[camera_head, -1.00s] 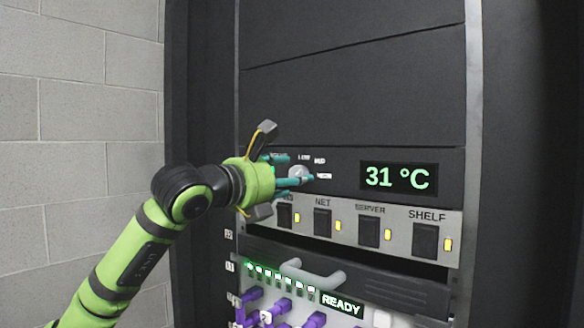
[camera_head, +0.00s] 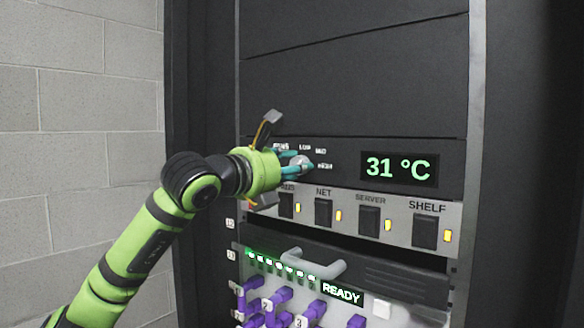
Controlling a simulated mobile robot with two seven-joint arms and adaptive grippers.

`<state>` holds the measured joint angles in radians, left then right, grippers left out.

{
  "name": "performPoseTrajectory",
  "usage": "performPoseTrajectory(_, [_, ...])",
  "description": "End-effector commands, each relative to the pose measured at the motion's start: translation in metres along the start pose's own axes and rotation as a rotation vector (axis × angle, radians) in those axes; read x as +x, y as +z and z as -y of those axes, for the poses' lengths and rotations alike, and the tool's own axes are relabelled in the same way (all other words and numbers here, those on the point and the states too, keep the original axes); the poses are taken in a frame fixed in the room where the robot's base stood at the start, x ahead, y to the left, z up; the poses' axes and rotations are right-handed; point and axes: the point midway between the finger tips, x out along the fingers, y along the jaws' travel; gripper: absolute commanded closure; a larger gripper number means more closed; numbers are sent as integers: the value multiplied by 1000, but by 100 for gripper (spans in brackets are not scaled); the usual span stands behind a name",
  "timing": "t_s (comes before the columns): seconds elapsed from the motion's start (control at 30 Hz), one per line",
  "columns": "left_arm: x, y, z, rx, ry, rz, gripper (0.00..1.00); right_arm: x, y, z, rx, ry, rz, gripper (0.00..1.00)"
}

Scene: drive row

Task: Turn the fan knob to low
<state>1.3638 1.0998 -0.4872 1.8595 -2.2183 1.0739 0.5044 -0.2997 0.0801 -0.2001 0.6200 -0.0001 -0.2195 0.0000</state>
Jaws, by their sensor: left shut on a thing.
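The grey fan knob (camera_head: 299,161) sits on the dark fan panel (camera_head: 345,153), with small labels around it that read LOW (camera_head: 305,148), MID (camera_head: 321,151) and HIGH (camera_head: 325,166). My left gripper (camera_head: 297,162) reaches in from the left, and its teal fingers are shut on the knob, one above and one below it. The fingers cover part of the knob, and I cannot tell which label its pointer faces. My right gripper is not in view.
A green 31 °C display (camera_head: 400,169) is right of the knob. Below is a grey strip with several black switches (camera_head: 369,220) and amber lights. Lower down are a grey handle (camera_head: 318,267), a READY display (camera_head: 342,294) and purple plugs (camera_head: 316,309). A block wall (camera_head: 85,130) stands at left.

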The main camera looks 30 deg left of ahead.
Motion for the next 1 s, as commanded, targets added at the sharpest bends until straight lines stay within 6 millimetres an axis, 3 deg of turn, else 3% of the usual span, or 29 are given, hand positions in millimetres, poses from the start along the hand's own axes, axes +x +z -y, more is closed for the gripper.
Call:
performPoseTrajectory(0.57, [2, -8, 2, -72, -2, -16, 96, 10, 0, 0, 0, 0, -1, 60])
performPoseTrajectory(1.0, [3, -9, 4, -403, -4, -16, 96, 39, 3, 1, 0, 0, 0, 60])
